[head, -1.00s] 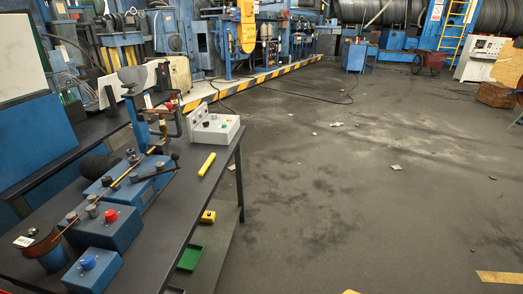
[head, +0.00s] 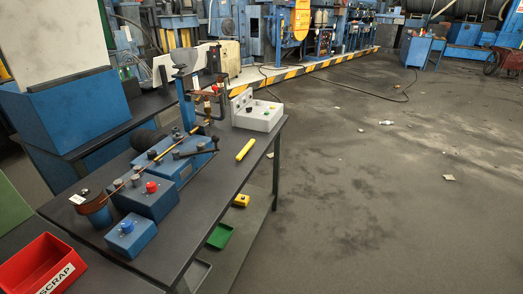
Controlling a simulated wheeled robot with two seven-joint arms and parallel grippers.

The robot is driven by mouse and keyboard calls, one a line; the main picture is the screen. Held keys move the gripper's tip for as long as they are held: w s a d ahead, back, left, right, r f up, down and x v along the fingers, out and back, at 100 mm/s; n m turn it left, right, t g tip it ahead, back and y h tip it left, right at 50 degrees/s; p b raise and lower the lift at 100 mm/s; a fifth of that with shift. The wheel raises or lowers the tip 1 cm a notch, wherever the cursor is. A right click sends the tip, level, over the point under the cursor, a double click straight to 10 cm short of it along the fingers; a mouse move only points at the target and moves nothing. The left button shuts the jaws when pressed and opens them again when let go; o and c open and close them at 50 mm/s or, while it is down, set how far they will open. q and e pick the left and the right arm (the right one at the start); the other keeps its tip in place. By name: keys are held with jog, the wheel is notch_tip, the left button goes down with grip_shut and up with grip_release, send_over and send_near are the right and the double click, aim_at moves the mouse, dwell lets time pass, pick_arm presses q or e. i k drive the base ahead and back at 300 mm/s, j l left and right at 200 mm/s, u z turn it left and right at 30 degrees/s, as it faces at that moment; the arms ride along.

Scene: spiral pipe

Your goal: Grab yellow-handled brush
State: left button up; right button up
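A short yellow bar-like object (head: 245,150) lies near the right edge of the dark workbench (head: 222,180). It looks like a yellow handle; I cannot make out any bristles on it. It lies at a slant, just in front of the grey control box (head: 257,110). Neither of my grippers shows in the head view.
Blue machine blocks with a red knob (head: 151,187) and a blue knob (head: 127,226) stand on the bench. A red SCRAP bin (head: 62,281) is at the lower left. A green tray (head: 220,236) sits on the lower shelf. The floor to the right is mostly clear.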

aim_at(250, 146)
jog(key=i+l+u, duration=0.4)
jog(key=i+l, duration=1.05)
jog(key=l, duration=0.1)
